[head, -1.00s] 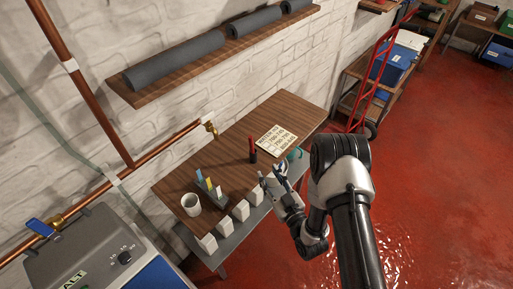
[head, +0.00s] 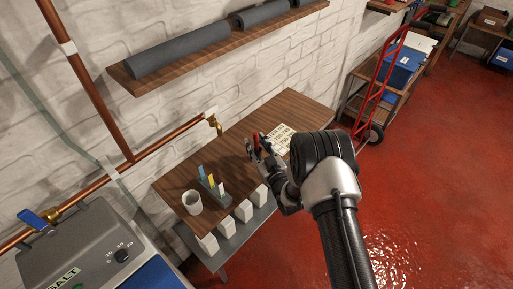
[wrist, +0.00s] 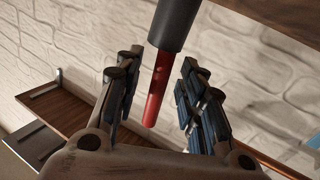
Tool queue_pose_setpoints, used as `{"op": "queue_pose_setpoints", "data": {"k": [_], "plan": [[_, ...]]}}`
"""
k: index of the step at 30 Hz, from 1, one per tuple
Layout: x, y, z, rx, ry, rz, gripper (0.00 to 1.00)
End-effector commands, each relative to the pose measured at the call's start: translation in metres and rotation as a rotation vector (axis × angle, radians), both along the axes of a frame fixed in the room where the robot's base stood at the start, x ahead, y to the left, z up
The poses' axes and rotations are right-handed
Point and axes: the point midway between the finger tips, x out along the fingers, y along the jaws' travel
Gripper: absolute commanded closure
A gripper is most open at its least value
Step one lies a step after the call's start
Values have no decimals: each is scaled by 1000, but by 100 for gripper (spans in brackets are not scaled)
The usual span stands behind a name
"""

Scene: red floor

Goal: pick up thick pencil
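The thick pencil (wrist: 155,92) is a red stick joined to a wider dark grey cylinder (wrist: 177,24). In the wrist view its red part lies between the two fingers of my gripper (wrist: 158,95). My gripper is open, with a gap showing on both sides of the red part. In the head view my gripper (head: 261,150) is over the wooden table, and a bit of the red pencil (head: 256,141) shows by the fingertips. The fingers and arm hide most of the pencil there.
The wooden table (head: 235,135) stands against a white brick wall. A white mug (head: 191,202), a block holding coloured sticks (head: 212,188) and a printed card (head: 280,138) are on it. White boxes (head: 243,210) line the lower shelf. A brass tap (head: 214,122) juts from the wall.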

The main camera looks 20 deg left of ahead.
Motion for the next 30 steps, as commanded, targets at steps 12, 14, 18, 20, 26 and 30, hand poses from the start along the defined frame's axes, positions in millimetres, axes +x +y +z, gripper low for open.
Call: {"op": "queue_pose_setpoints", "data": {"k": [12, 14, 18, 20, 26, 30], "plan": [[3, 3, 1, -1, 1, 0, 73], [3, 3, 1, -1, 1, 0, 77], [3, 2, 1, -1, 1, 0, 86], [3, 2, 1, 0, 0, 0, 90], [3, 2, 1, 0, 0, 0, 100], [3, 2, 1, 0, 0, 0, 100]]}}
